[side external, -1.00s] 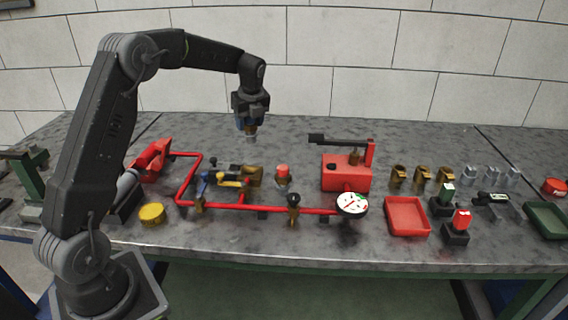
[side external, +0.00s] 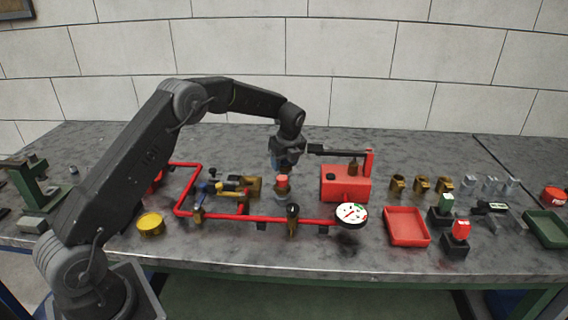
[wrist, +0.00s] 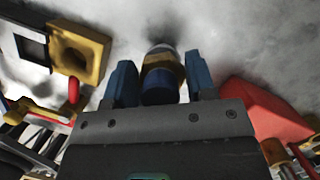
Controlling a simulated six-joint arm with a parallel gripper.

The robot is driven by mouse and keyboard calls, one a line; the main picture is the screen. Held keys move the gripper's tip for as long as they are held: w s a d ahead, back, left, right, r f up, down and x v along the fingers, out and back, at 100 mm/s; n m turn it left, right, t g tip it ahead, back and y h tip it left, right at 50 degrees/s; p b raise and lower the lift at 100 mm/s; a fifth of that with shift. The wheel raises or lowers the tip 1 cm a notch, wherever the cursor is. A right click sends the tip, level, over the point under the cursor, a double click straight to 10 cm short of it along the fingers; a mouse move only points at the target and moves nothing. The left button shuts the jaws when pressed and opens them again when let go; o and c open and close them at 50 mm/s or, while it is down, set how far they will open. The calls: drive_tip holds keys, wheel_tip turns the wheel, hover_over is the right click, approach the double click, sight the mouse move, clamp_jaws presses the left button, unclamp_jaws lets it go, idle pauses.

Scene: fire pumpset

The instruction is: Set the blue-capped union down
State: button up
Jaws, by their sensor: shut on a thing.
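The blue-capped union (wrist: 162,75) is between the blue fingers of my gripper (wrist: 161,80) in the wrist view. Its blue cap is towards me, its brass middle shows beyond that, and its pale end is towards the grey bench top. My gripper is shut on it. In the side view my gripper (side external: 285,163) is low, pointing down, behind a red-topped fitting (side external: 282,182) and left of the red pump box (side external: 345,184). There the union is mostly hidden, and I cannot tell whether it touches the bench.
A brass block (wrist: 82,52) lies to the left of the fingers in the wrist view, and the red box (wrist: 262,108) is close on the right. A red pipe run (side external: 265,209) with a white gauge (side external: 351,214) lies in front. Bare bench (side external: 230,150) is behind.

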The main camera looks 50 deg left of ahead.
drive_tip(key=shift+f, duration=0.2)
drive_tip(key=shift+f, duration=0.15)
drive_tip(key=o, duration=1.3)
drive_tip(key=shift+c, duration=0.2)
